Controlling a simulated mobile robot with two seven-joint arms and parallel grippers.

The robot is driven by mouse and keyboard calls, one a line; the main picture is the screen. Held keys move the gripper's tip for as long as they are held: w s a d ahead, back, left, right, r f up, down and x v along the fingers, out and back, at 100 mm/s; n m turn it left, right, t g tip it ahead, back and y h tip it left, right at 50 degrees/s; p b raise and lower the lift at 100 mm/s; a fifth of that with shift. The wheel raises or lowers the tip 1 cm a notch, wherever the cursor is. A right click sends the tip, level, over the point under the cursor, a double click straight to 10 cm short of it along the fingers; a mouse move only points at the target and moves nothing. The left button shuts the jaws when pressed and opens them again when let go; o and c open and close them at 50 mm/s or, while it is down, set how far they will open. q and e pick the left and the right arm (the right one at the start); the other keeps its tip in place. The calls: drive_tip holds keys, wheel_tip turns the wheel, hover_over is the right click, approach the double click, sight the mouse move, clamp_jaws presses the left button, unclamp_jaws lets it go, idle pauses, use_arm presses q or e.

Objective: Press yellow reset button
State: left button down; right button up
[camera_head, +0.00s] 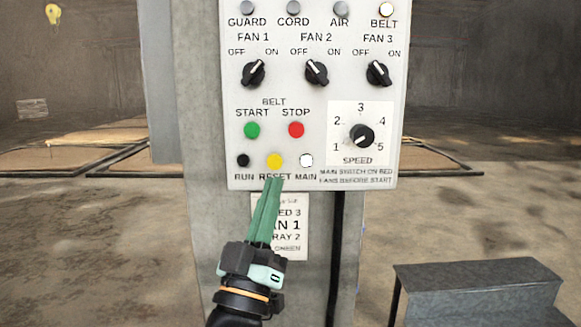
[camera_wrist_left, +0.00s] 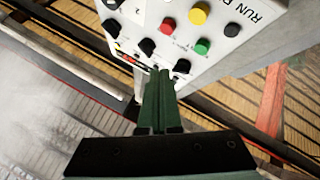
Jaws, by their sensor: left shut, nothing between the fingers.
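The yellow reset button (camera_head: 275,161) sits in the bottom row of a white control panel (camera_head: 315,150), between the black RUN button (camera_head: 243,160) and the white MAIN button (camera_head: 306,160). My left gripper (camera_head: 274,181) comes up from below. Its green fingers are shut together and hold nothing. In the head view the fingertips overlap the RESET label just under the yellow button. In the left wrist view the yellow button (camera_wrist_left: 199,13) is at the top, and the fingertips (camera_wrist_left: 160,76) appear apart from it. My right gripper is not in view.
A green START button (camera_head: 252,130) and a red STOP button (camera_head: 296,129) sit just above. A speed dial (camera_head: 361,136) is at right, and several black knobs are higher up. A grey post bears the panel. A dark step (camera_head: 478,285) stands at lower right.

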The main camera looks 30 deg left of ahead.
sight(278, 156)
use_arm(q)
drive_tip(key=shift+w+a, duration=0.15)
drive_tip(key=w+a, duration=0.4)
drive_tip(key=w, duration=0.3)
drive_tip(key=shift+w+a+b, duration=0.15)
drive_tip(key=shift+a+b, duration=0.05)
drive_tip(key=shift+b, duration=0.15)
idle(2.1)
drive_tip(key=shift+w+a, duration=0.25)
drive_tip(key=shift+w, duration=0.1)
drive_tip(key=shift+w+a, duration=0.25)
drive_tip(key=shift+w, duration=0.15)
idle(0.9)
drive_tip(key=shift+s+d, duration=0.5)
drive_tip(key=shift+s, duration=0.25)
